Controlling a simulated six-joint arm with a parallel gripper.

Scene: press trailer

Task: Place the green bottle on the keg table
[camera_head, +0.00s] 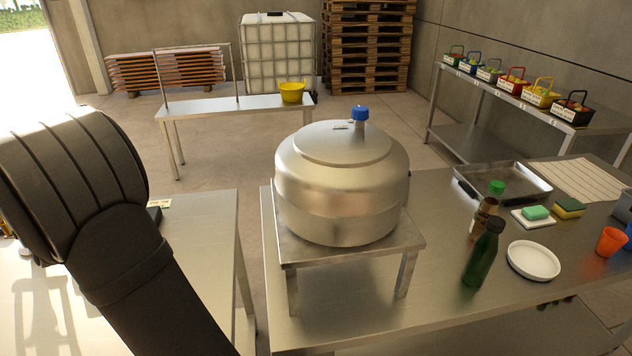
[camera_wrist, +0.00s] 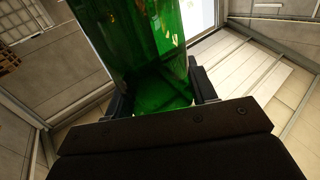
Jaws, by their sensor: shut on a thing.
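In the wrist view my gripper (camera_wrist: 160,92) is shut on a clear green bottle (camera_wrist: 135,40), with one finger on each side of it. The top of the bottle runs out of the picture. My gripper and this bottle do not show in the head view, where only my dark arm is seen at the left. A round steel keg (camera_head: 340,190) with a blue cap stands on a low steel stand (camera_head: 345,255), on a long steel table (camera_head: 440,315). Another dark green bottle (camera_head: 484,255) stands upright on that table, right of the keg.
Beside the dark green bottle are a brown bottle (camera_head: 480,215) with a green cap, a white dish (camera_head: 533,260), sponges (camera_head: 568,207), an orange cup (camera_head: 610,241) and a tray (camera_head: 510,178). A back table (camera_head: 215,105) holds a yellow bowl (camera_head: 292,92).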

